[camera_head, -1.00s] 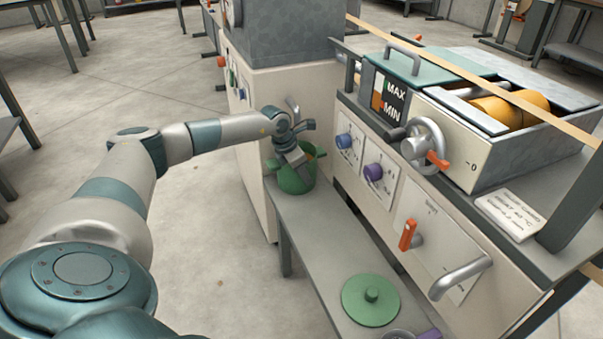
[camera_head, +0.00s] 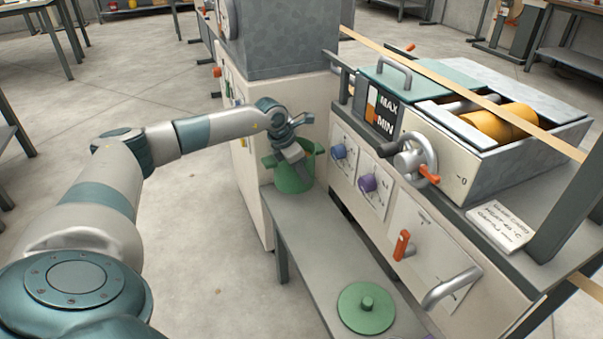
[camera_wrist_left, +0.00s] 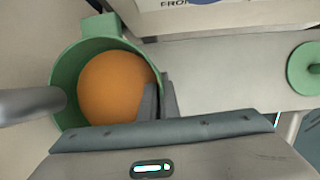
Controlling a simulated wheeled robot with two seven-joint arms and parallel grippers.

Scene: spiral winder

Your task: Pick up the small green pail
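The small green pail (camera_head: 294,181) is at the far end of the grey bench, beside the machine. In the left wrist view the pail (camera_wrist_left: 66,76) is seen from above, with an orange filling (camera_wrist_left: 115,88) inside. My left gripper (camera_head: 295,157) is over the pail, and its fingers (camera_wrist_left: 160,98) are close together on either side of the pail's rim. It looks shut on that rim. Whether the pail's bottom is clear of the bench is hard to tell. My right gripper is not in view.
A green lid (camera_head: 366,309) with a knob lies on the near part of the bench (camera_head: 318,262). The machine (camera_head: 385,215) with knobs, a crank and levers runs along the bench's right side. A tall cabinet (camera_head: 262,100) stands behind the pail. Open floor is at left.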

